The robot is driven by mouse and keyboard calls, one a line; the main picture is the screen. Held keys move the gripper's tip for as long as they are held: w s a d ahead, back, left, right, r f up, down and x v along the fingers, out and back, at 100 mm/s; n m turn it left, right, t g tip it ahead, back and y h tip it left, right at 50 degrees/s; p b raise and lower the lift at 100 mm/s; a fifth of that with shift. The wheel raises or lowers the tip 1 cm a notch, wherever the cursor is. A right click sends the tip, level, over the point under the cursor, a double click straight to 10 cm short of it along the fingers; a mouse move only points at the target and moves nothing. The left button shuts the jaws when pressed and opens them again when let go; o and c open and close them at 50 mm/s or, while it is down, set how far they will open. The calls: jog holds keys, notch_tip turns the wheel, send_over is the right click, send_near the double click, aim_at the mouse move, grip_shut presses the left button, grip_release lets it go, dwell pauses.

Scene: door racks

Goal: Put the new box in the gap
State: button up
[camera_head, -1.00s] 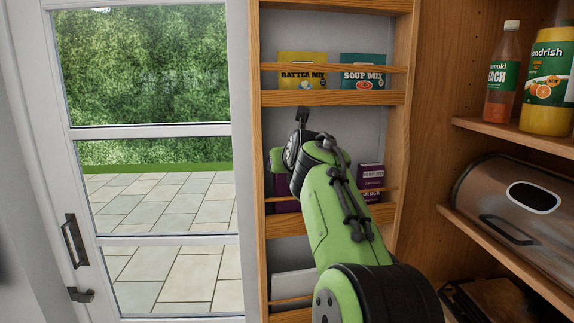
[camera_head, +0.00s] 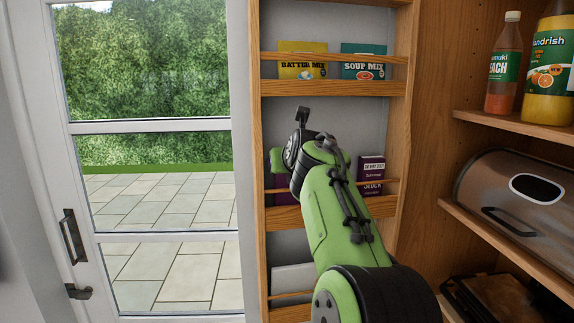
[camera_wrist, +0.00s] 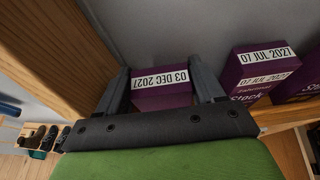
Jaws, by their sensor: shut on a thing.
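My gripper (camera_wrist: 162,82) is shut on a purple box (camera_wrist: 160,95) with a white label reading 03 DEC 2027, one finger on each side. In the wrist view the held box is beside the rack's wooden side. In the head view, purple shows at the rack's left end below my green gripper body (camera_head: 277,160), mostly hidden by my arm. To its right stand other purple stock boxes (camera_wrist: 252,75) labelled 07 JUL 2027, one of which shows in the head view (camera_head: 371,170). A space separates them from the held box. I cannot tell whether the held box rests on the shelf.
The wooden door rack (camera_head: 335,88) has a yellow batter mix packet (camera_head: 302,62) and a teal soup mix packet (camera_head: 364,64) on the shelf above. Wooden rails cross the rack. Shelves with bottles (camera_head: 503,70) and a metal bread bin (camera_head: 515,190) stand to the right. A glass door is left.

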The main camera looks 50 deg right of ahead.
jog(key=shift+f+b, duration=0.3)
jog(key=shift+f, duration=0.05)
jog(key=o, duration=1.6)
jog(key=shift+c, duration=0.2)
jog(key=b+v, duration=0.9)
jog(key=v, duration=0.6)
jog(key=shift+s+r, duration=0.3)
jog(key=shift+a, duration=0.1)
